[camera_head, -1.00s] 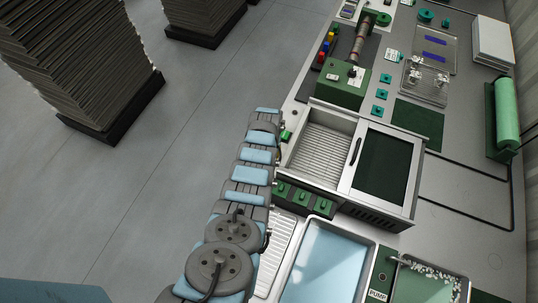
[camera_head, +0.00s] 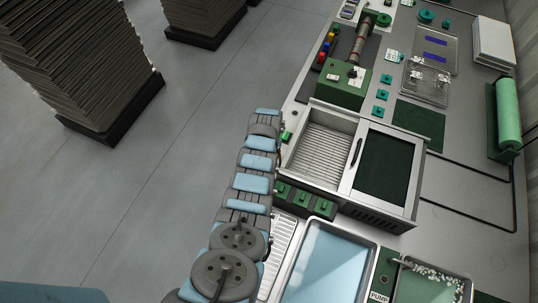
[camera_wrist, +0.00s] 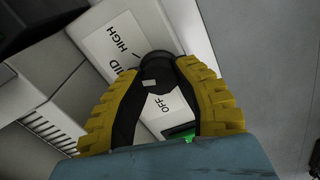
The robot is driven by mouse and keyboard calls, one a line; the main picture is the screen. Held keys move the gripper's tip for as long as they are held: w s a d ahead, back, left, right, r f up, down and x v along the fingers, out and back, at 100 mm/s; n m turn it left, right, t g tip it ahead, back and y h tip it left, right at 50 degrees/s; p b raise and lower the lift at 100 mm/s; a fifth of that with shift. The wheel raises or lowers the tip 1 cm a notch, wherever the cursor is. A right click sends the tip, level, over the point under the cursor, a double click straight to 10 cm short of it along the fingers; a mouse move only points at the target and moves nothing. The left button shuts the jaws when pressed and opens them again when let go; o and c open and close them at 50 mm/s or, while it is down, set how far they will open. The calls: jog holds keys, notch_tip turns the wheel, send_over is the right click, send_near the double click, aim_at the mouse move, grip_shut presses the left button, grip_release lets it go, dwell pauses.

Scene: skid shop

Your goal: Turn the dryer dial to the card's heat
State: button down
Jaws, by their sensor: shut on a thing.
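The dryer (camera_head: 345,195) is the pale metal box in the head view, with a ribbed open bay on the left and a dark window on the right. In the wrist view, its white dial plate (camera_wrist: 135,28) reads HIGH, a partly covered word ending in ID, and OFF. The round black dial (camera_wrist: 158,62) carries a small white mark. My gripper (camera_wrist: 160,75) has its yellow-backed fingers on both sides of the dial, shut on it. I cannot tell exactly which word the mark points at. No card with a readable heat shows.
A green lit piece (camera_wrist: 180,134) shows beside OFF. Green switches (camera_head: 304,199) and a blue tray (camera_head: 328,265) lie in front of the dryer. A green box (camera_head: 343,88) stands behind it. Stacked boards (camera_head: 75,65) stand on the floor, which is otherwise open.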

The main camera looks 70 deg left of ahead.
jog(key=shift+f, duration=0.1)
jog(key=c, duration=0.7)
grip_release()
jog(key=shift+r, duration=0.2)
jog(key=shift+w+a+r, duration=0.1)
jog(key=shift+r, duration=1.65)
notch_tip(320, 180, up, 8)
